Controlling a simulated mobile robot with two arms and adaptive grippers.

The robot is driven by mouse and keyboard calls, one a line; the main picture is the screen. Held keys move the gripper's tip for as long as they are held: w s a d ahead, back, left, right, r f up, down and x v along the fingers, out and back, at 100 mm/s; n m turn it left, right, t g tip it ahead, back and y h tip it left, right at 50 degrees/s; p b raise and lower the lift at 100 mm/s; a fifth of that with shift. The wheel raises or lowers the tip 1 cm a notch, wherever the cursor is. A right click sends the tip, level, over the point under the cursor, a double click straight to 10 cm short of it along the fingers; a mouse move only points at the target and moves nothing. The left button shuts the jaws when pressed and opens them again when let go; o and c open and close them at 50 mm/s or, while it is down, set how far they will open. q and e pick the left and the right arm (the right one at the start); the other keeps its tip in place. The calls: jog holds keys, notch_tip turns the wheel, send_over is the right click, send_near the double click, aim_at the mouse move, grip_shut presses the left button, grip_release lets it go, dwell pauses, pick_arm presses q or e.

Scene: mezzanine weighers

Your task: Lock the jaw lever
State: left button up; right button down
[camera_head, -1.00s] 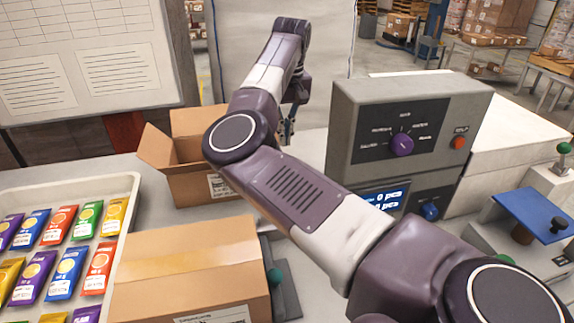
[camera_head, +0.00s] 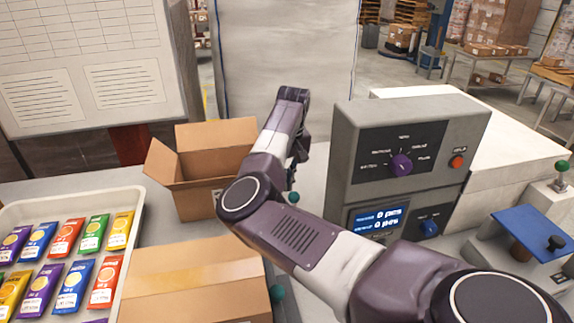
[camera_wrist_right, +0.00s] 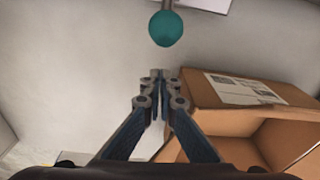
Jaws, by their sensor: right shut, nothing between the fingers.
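A teal ball knob (camera_head: 293,197) shows just below my right gripper (camera_head: 292,182) in the head view. In the right wrist view the knob (camera_wrist_right: 166,28) sits on a thin pale stem, beyond the fingertips (camera_wrist_right: 160,76) and apart from them. My right gripper is shut and empty. I cannot tell which knob belongs to the jaw lever. My left gripper is not in view.
An open carton (camera_head: 198,205) stands close to my right gripper, left of it in the head view. A closed carton (camera_head: 195,283) and a tray of packets (camera_head: 138,195) are at the left. A grey control box (camera_head: 345,140) stands right of my right arm.

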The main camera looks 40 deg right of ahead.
jog(key=s, duration=0.1)
jog(key=s+a+r+p, duration=0.1)
jog(key=s, duration=0.1)
jog(key=shift+a+r, duration=0.15)
jog(key=shift+a, duration=0.05)
dwell(0.4)
